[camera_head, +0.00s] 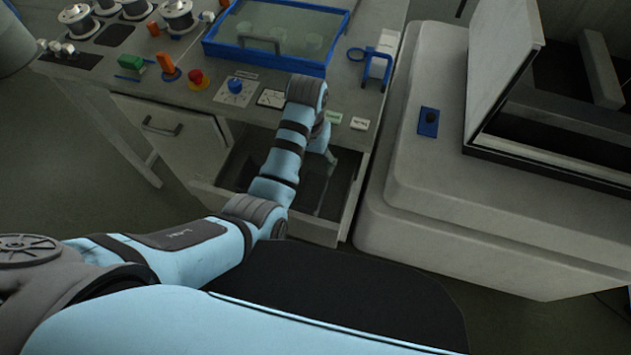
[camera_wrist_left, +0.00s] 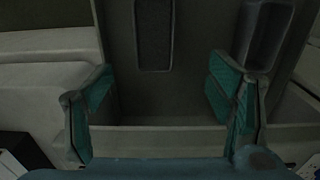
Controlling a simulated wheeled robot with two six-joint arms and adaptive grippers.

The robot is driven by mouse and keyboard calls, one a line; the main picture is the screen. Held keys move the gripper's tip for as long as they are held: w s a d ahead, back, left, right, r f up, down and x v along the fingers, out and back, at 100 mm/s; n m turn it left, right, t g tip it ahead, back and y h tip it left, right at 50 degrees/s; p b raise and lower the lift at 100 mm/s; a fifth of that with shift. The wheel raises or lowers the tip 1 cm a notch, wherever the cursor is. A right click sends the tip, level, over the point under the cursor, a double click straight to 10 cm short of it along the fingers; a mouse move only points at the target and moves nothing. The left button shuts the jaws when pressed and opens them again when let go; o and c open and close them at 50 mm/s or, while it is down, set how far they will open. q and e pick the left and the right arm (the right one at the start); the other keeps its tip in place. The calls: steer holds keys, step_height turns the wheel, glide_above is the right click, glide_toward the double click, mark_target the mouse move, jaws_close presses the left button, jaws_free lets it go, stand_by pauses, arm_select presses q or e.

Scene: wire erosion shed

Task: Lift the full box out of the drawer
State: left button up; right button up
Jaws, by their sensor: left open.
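The open drawer (camera_head: 352,205) is under the workbench, and my left arm reaches over it. In the left wrist view my left gripper (camera_wrist_left: 160,88) is open, with teal pads and nothing between them, over bare drawer floor. A narrow box with a dark, grainy inside (camera_wrist_left: 154,36) lies at the top middle, beyond the fingertips. A second grey box (camera_wrist_left: 265,38) with a smooth, empty-looking hollow is at upper right, beside the right finger. The dark-filled one looks like the full box. In the head view my arm hides much of the drawer. My right gripper is not in view.
The drawer wall (camera_wrist_left: 160,140) crosses the lower wrist view. A blue-rimmed tray (camera_head: 265,62) stands on the bench above, near a red button (camera_head: 197,77). A bulky grey machine (camera_head: 430,190) stands close on the right.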

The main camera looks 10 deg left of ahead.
arm_select(q)
steer(key=b, duration=0.2)
glide_above(312, 198)
step_height(312, 198, down, 7)
step_height(312, 198, down, 6)
steer(key=shift+w+r+b, duration=0.1)
steer(key=shift+w+b, duration=0.05)
steer(key=shift+b, duration=0.9)
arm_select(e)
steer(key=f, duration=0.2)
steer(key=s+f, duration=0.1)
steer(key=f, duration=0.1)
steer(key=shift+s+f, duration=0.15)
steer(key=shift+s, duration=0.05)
arm_select(q)
steer(key=shift+r, duration=0.1)
steer(key=shift+c, duration=0.7)
steer(key=c, duration=1.5)
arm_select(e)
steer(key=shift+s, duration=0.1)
